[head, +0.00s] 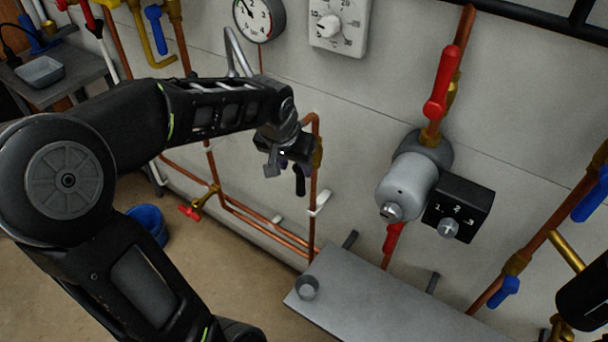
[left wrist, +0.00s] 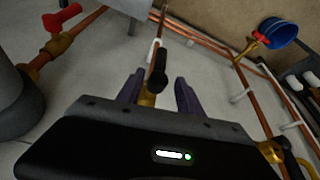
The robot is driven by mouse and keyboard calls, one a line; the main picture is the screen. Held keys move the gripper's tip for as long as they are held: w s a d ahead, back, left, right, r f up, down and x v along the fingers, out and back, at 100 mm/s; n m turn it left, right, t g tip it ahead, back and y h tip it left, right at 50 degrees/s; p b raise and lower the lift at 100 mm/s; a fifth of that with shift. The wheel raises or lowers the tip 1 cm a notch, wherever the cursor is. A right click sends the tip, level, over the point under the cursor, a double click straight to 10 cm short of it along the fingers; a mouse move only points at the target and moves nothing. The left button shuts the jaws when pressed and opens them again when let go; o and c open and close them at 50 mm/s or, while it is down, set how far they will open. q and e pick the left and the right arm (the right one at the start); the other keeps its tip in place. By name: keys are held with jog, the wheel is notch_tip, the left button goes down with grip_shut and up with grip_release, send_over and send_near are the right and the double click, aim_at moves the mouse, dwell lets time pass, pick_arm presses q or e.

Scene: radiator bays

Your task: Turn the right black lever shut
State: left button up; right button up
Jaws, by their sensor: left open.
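A black lever (head: 300,182) hangs in front of a brass valve (head: 318,153) on a vertical copper pipe, in the middle of the head view. In the left wrist view the black lever (left wrist: 157,72) shows between my two purple fingers, with a visible gap on the right side. My left gripper (head: 284,166) is open at the lever; it also shows in the left wrist view (left wrist: 160,88). I cannot tell whether a finger touches the lever. The gripper body hides part of the valve.
A grey cylinder (head: 408,185), a black switch box (head: 458,205) and a red lever (head: 446,82) are right of the valve. A grey metal shelf (head: 390,300) juts out below. A blue bucket (head: 148,222) stands on the floor. Blue levers (head: 505,291) are at far right.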

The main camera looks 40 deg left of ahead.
aim_at(299, 175)
pick_arm(q)
jog(key=shift+x, duration=3.9)
jog(key=shift+c, duration=0.2)
grip_shut()
jog(key=shift+w+d, duration=0.1)
